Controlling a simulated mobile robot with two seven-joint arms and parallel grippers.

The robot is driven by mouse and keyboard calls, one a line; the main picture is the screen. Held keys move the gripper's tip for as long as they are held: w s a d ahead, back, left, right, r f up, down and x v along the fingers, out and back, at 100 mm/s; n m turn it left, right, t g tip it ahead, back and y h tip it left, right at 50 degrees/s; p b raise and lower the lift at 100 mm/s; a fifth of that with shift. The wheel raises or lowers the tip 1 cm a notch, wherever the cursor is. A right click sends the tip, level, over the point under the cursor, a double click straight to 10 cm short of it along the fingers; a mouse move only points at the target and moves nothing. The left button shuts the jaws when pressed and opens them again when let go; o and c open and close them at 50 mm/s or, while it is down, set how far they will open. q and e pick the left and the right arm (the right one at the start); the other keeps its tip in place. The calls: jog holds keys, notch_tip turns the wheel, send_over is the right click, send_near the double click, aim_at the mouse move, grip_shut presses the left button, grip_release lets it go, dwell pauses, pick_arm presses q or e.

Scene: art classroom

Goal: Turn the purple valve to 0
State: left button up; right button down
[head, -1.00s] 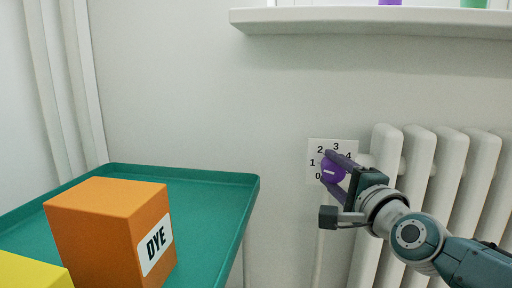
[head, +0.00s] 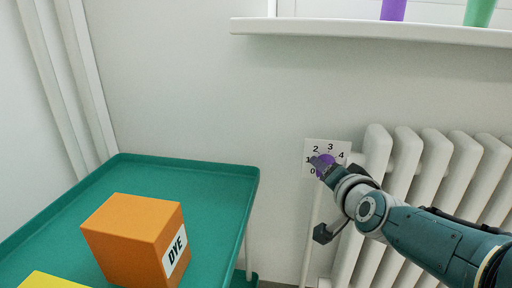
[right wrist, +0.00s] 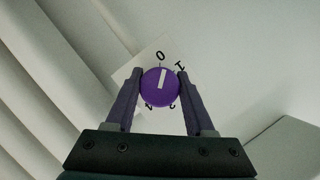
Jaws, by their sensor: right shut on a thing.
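The purple valve (head: 328,158) is a round knob in front of a white number plate (head: 341,147) on the wall, beside the radiator. In the head view my right gripper (head: 323,164) covers part of the knob. In the right wrist view the purple valve (right wrist: 160,87) sits between the two fingers of my right gripper (right wrist: 160,82), which is shut on it from both sides. Its white mark points up in that picture, close to the 0 and leaning slightly toward the 1. My left gripper is out of view.
A white radiator (head: 408,185) stands right of the valve. A white shelf (head: 370,31) above holds a purple cup (head: 393,9) and a green cup (head: 480,11). A teal tray table (head: 215,185) at left carries an orange dye box (head: 125,235) and a yellow object (head: 45,281).

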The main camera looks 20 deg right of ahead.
jog(key=shift+n+g+h+p, duration=0.4)
jog(key=shift+n+p, duration=0.15)
jog(key=shift+n, duration=0.15)
jog(key=shift+c, duration=1.3)
grip_release()
jog(key=shift+s+r+p, duration=0.2)
jog(key=shift+p, duration=0.25)
jog(key=p+v, duration=0.7)
jog(key=v, duration=0.2)
jog(key=shift+s+a+p, duration=0.2)
jog(key=shift+p, duration=0.2)
